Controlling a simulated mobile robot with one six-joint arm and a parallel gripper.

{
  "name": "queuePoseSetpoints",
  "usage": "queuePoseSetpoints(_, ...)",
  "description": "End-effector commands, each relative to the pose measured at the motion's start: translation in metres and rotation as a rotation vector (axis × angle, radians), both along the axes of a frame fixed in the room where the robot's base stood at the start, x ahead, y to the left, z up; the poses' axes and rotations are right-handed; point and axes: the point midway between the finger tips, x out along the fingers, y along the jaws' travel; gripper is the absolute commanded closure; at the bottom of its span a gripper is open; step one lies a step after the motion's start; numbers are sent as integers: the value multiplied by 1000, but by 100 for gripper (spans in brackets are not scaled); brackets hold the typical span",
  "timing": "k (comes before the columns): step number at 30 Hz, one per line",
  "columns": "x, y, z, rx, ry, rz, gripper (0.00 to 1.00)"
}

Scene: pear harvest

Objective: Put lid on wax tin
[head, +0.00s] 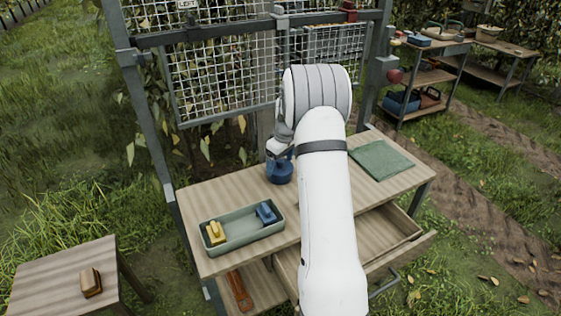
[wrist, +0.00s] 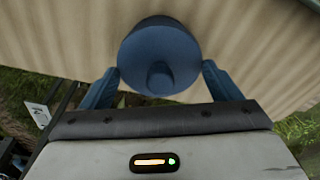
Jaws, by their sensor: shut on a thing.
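In the head view my gripper (head: 279,154) points down at a dark blue round thing (head: 280,173) on the back of the bench, left of my arm. I cannot tell there where the lid ends and the wax tin begins, or whether they touch. In the wrist view the lid hides whatever is beneath it.
A green cloth (head: 381,160) lies at right. An open drawer (head: 385,238) sticks out in front. A wire grid (head: 225,75) stands behind.

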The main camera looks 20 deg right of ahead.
Motion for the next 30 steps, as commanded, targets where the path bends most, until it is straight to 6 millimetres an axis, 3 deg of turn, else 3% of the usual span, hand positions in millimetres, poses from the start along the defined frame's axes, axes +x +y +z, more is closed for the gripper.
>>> queuePoseSetpoints(30,0,1,-5,0,0,2,38)
